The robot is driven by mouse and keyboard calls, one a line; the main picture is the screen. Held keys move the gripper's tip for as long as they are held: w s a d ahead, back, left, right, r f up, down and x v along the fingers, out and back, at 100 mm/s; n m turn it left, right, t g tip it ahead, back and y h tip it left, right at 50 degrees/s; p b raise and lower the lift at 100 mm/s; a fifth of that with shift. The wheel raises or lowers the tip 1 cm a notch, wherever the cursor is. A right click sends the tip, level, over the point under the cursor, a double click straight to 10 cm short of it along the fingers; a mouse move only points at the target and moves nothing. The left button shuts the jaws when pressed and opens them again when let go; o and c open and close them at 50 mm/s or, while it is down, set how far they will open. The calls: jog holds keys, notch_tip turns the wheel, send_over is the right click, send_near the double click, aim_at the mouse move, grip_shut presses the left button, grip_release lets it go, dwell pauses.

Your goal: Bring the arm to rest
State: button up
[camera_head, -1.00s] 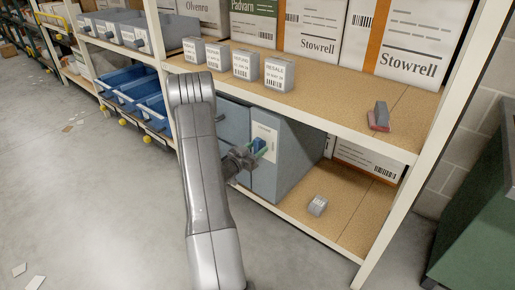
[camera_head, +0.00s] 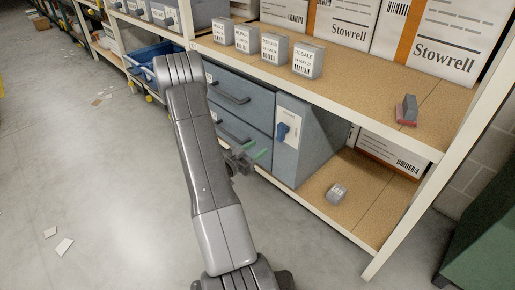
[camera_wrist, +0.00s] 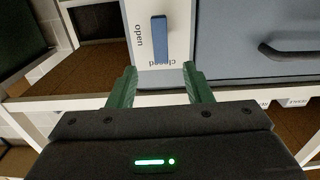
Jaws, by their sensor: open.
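My arm reaches up and forward in the head view, and my gripper (camera_head: 252,158) is in front of the grey-blue cabinet on the lower shelf. In the wrist view its two green fingers (camera_wrist: 160,88) are apart with nothing between them. Beyond them is a white label panel (camera_wrist: 177,60) with a blue handle (camera_wrist: 159,38), upright between the words "open" and "closed". The blue handle also shows in the head view (camera_head: 282,132). The fingers are apart from it.
Two drawers with dark handles (camera_head: 230,92) are left of the panel. A small grey block (camera_head: 337,193) lies on the lower shelf. Several labelled boxes (camera_head: 307,60) and a red-based stamp-like object (camera_head: 407,110) stand on the upper shelf. The floor (camera_head: 90,180) at left is mostly clear.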

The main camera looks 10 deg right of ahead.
aim_at(279, 134)
jog(key=shift+d, duration=0.1)
jog(key=b+x, duration=0.2)
jog(key=x, duration=1.1)
jog(key=shift+w+d, duration=0.25)
jog(key=shift+w, duration=0.05)
